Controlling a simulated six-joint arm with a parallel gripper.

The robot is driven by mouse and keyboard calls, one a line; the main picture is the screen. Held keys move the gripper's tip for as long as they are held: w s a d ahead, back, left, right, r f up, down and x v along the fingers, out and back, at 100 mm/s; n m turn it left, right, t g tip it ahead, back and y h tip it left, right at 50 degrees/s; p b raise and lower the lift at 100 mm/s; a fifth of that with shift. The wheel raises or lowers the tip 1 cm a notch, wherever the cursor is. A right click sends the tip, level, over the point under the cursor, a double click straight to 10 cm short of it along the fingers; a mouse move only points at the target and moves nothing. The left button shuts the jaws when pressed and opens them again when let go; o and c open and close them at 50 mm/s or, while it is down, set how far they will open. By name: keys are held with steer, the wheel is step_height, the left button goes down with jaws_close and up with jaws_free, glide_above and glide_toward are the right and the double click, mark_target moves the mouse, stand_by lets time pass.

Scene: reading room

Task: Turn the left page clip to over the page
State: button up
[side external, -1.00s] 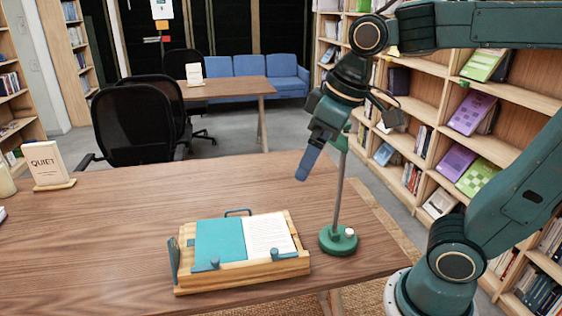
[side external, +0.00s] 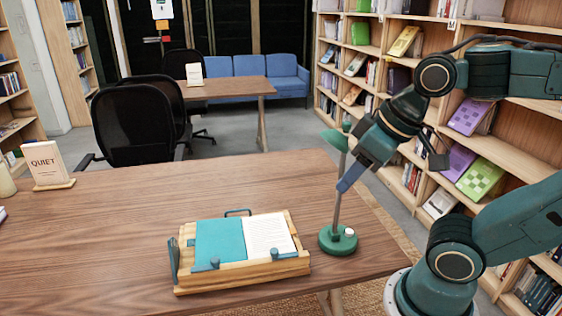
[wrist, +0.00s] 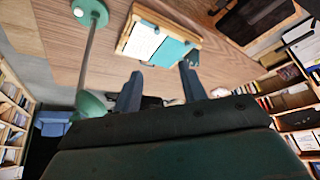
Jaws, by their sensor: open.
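A wooden book stand (side external: 240,279) sits near the table's front edge, also in the wrist view (wrist: 132,18). On it lies an open book with a teal left side (side external: 220,240) and a white printed right page (side external: 268,235). Two small teal clips stand at its lower edge: the left clip (side external: 214,263) and the right clip (side external: 275,254). Whether either lies over the page is too small to tell. My gripper (side external: 343,188) is high to the right of the stand, apart from it. In the wrist view its two fingers (wrist: 160,80) are spread and empty.
A green desk lamp (side external: 338,240) stands right of the book stand; its pole rises close to my gripper. A QUIET sign (side external: 48,165) is at the far left. The table (side external: 130,210) behind and left of the stand is clear. Bookshelves (side external: 430,110) line the right.

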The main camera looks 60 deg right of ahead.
steer(key=shift+w+a+m, duration=0.2)
steer(key=shift+w+m, duration=0.1)
steer(key=shift+w, duration=0.8)
steer(key=c, duration=0.7)
steer(key=shift+m+g, duration=0.6)
steer(key=shift+m, duration=0.3)
steer(key=w, duration=0.2)
steer(key=w+a, duration=0.1)
steer(key=w, duration=0.1)
steer(key=w+a, duration=0.1)
steer(key=w, duration=0.1)
steer(key=shift+f, duration=0.4)
jaws_close()
steer(key=w+a+f+m+h, duration=0.1)
steer(key=w+a+f+m, duration=0.2)
steer(key=w+a+f, duration=0.4)
steer(key=w+a+f+m+g+h, duration=0.1)
steer(key=w+a+f+m+h, duration=0.1)
steer(key=w+a+f, duration=0.6)
step_height(320, 180, down, 5)
steer(key=shift+w+a+r+m, duration=0.15)
steer(key=shift+a+m, duration=0.45)
steer(key=shift+a, duration=0.45)
